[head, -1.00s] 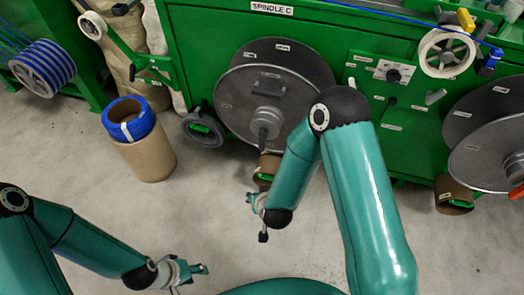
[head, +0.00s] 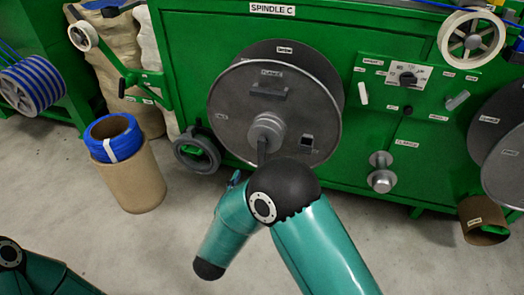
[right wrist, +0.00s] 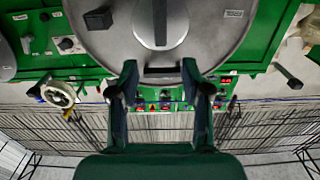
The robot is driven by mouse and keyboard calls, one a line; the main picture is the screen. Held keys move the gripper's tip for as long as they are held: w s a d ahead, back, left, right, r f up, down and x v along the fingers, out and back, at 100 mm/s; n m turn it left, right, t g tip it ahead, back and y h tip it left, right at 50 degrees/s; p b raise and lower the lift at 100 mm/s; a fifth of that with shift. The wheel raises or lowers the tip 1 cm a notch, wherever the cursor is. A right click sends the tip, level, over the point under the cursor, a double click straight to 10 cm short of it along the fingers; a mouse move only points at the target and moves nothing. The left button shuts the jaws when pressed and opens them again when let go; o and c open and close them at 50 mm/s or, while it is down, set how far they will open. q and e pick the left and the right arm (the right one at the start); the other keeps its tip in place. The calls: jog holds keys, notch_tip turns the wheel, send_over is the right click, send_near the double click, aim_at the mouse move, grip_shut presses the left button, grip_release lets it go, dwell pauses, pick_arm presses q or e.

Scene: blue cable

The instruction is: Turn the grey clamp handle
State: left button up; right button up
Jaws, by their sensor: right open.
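The grey clamp handle (head: 262,150) is a dark lever pointing down from the round hub (head: 266,130) at the middle of the large grey flange (head: 235,105) under the SPINDLE C label. Its lower end is hidden behind my right arm. In the right wrist view the handle (right wrist: 160,22) runs upright at the top centre. My right gripper (right wrist: 160,70) is open and empty, with its fingers on either side of the line below the handle and apart from it. In the head view only a bit of my right gripper (head: 236,178) shows beside my arm. My left gripper is out of view.
A cardboard drum (head: 135,180) with a blue cable coil (head: 112,138) stands at left. A grey ring (head: 196,150) leans at the green machine (head: 360,150). A knob panel (head: 405,78) and another flange (head: 505,165) are at right. Floor is clear at lower left.

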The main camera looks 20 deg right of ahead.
aim_at(261, 148)
jog(key=b+x, duration=0.2)
jog(key=x, duration=1.1)
jog(key=shift+c, duration=0.3)
grip_shut()
